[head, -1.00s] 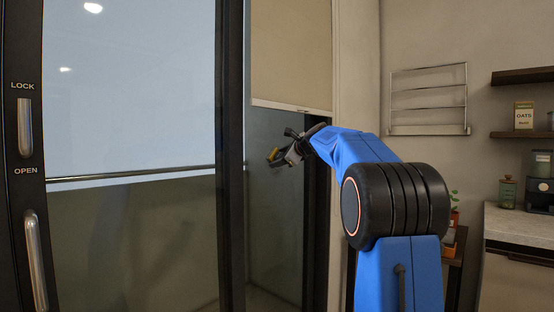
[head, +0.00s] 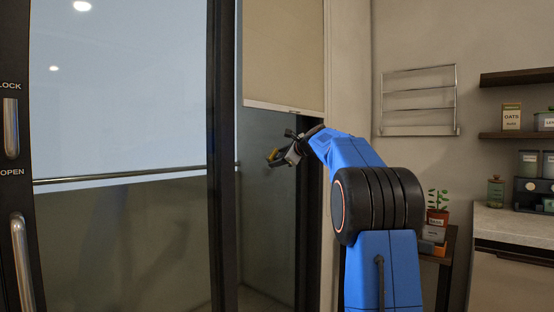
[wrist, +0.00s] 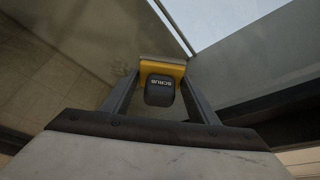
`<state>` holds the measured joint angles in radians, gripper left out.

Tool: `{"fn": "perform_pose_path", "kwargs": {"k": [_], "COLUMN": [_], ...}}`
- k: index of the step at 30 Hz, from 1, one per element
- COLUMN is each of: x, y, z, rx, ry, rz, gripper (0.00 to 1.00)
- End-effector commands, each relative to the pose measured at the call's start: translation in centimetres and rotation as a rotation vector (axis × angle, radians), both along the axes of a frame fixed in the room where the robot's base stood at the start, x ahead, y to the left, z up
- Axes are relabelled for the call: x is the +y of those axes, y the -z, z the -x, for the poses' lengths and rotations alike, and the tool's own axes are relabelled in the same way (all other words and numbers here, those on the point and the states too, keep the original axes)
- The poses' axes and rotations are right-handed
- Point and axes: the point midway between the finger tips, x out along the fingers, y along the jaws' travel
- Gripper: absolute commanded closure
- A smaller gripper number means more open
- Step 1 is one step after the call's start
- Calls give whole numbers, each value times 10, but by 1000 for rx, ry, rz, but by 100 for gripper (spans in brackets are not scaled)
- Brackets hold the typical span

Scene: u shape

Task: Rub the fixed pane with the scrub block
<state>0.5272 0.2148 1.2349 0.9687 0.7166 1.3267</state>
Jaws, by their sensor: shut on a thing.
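The scrub block is yellow with a grey pad and a dark handle marked SCRUB (wrist: 160,90); in the head view it is a small yellow patch (head: 272,154). My gripper (wrist: 160,92) is shut on its handle, one finger on each side. In the head view my gripper (head: 277,156) holds the block in front of a narrow glass pane (head: 262,215), right of a dark upright post. This looks like the fixed pane; a beige blind (head: 284,55) covers its upper part. Whether the pad touches the glass, I cannot tell.
A large glass door (head: 120,110) with a horizontal bar (head: 120,175) and metal handles (head: 20,262) stands at the left. A wall rack (head: 420,100), shelves (head: 515,135), a plant (head: 437,205) and a counter (head: 500,222) are at the right.

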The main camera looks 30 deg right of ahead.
Motion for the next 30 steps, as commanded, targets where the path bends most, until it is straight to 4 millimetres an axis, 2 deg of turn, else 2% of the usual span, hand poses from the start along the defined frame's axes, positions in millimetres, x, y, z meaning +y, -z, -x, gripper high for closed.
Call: {"fn": "perform_pose_path", "kwargs": {"k": [12,20,30], "x": [-26,-33,-54], "y": [1,-1,0], "z": [-8,-10,-20], "rx": [1,-1,-1], "ry": [1,1,1], "rz": [0,0,0], "gripper": [64,64,64]}}
